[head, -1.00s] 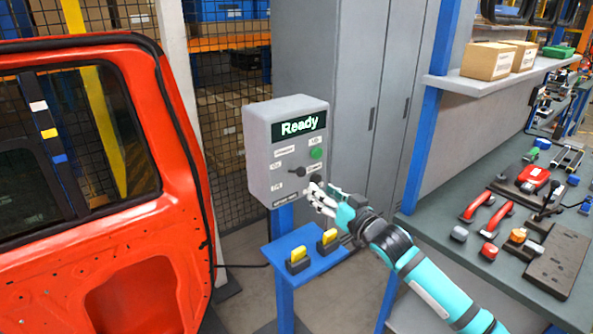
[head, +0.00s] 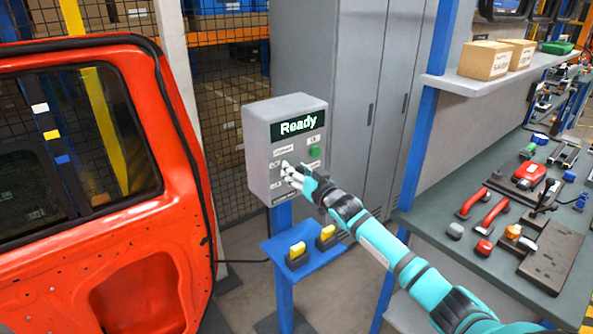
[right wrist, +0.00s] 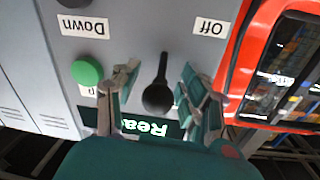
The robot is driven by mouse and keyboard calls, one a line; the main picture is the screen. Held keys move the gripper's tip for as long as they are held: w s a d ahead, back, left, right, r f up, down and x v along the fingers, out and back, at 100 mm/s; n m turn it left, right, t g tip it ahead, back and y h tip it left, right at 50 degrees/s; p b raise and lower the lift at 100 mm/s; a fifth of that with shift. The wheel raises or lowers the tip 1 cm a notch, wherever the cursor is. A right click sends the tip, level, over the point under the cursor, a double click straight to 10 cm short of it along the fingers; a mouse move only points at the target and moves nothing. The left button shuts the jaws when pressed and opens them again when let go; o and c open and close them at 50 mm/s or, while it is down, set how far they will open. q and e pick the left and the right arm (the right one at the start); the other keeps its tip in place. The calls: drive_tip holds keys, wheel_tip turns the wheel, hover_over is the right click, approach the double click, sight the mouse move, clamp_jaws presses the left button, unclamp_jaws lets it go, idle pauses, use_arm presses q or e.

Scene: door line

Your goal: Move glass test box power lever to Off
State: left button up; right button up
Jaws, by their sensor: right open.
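The grey test box (head: 258,160) stands on a blue post in the head view, its screen reading "Ready". My right gripper (head: 287,170) is at the box's front face and covers the lever there. In the right wrist view, which is upside down, the black power lever (right wrist: 158,97) lies between my spread, open fingers, with a gap showing on both sides. The "Off" label (right wrist: 209,27) is beyond the fingertips, at upper right in that view. My left gripper is not in view.
A green button (right wrist: 87,72) sits beside the fingers, near the "Down" label (right wrist: 84,27). A blue stand (head: 305,250) with two yellow-and-black items is below the box. A red car door (head: 180,150) is left; a cluttered workbench (head: 440,210) is right.

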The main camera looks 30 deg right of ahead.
drive_tip(key=shift+c, duration=0.4)
clamp_jaws()
